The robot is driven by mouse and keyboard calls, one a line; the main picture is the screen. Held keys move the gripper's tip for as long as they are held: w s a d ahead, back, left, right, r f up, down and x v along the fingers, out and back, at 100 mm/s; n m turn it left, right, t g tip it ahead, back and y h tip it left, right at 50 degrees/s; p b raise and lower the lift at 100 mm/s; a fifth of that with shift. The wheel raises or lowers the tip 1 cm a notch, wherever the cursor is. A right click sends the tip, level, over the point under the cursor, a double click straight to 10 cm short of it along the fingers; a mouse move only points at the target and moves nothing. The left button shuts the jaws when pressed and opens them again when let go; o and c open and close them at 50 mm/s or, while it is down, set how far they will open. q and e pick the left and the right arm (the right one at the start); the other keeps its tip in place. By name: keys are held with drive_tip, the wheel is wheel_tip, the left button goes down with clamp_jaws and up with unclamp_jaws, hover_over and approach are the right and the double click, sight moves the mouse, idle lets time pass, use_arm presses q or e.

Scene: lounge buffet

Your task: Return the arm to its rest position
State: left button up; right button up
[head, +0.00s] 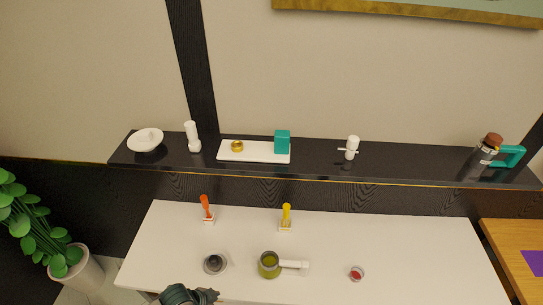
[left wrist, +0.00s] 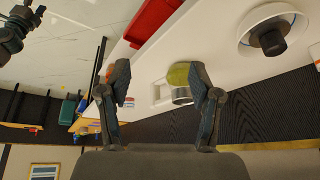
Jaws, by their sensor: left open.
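My left gripper shows in the left wrist view (left wrist: 158,82), with its two dark fingers spread wide apart and nothing held between them. A yellow-green round item (left wrist: 180,76) appears beyond the right-hand finger, partly hidden by it. In the head view, a dark part of my left arm (head: 188,295) shows at the bottom edge, over the front of the white table (head: 410,245). The fingers cannot be made out there.
An olive-filled pan (head: 268,265), a grey round dish (head: 215,262) and a small red-filled dish (head: 356,273) stand on the table. Orange (head: 205,207) and yellow (head: 286,212) upright items stand behind. The dark shelf (head: 400,163) runs behind, and a plant (head: 35,225) stands left.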

use_arm(q)
drive_tip(key=s+a+f+n+y, duration=0.3)
drive_tip(key=s+a+n+y, duration=0.1)
drive_tip(key=s+n, duration=0.65)
wheel_tip(320, 180, down, 28)
drive_tip(key=s+b, duration=0.1)
drive_tip(key=b, duration=0.2)
drive_tip(key=s+a+f+g+b, duration=0.1)
drive_tip(key=s+a+f+b, duration=0.1)
drive_tip(key=s+f, duration=1.6)
drive_tip(key=shift+s+a+f+m+g, duration=0.2)
drive_tip(key=shift+a+f+m+g, duration=0.35)
drive_tip(key=shift+f, duration=0.3)
